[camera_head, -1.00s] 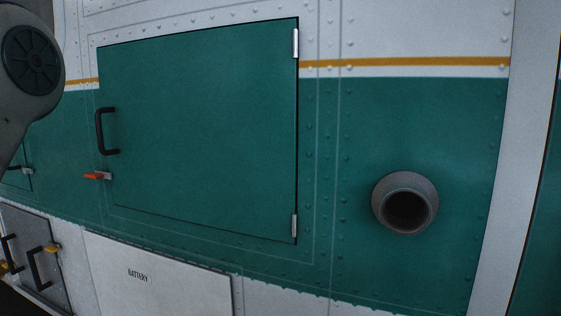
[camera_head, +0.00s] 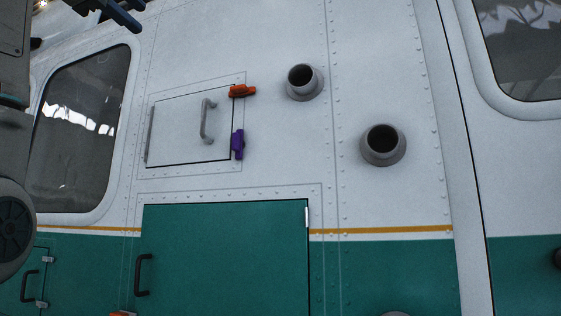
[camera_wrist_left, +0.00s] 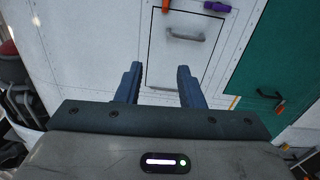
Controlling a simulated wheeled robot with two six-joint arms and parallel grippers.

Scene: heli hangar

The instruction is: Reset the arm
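My left gripper (camera_head: 118,12) shows at the top left edge of the head view, partly cut off. In the left wrist view its two dark blue fingers (camera_wrist_left: 159,84) stand apart with nothing between them. Beyond them is a small white hatch (camera_wrist_left: 180,62) with a grey handle (camera_wrist_left: 186,35), clear of the fingers. My left arm link fills the left edge of the head view. My right gripper is in neither view.
In the head view, the white hatch (camera_head: 180,125) has an orange latch (camera_head: 240,91) and a purple latch (camera_head: 237,144). Two grey pipes (camera_head: 304,82) (camera_head: 383,145) stick out at right. A shut green door (camera_head: 225,255) is below; a window (camera_head: 84,130) is at left.

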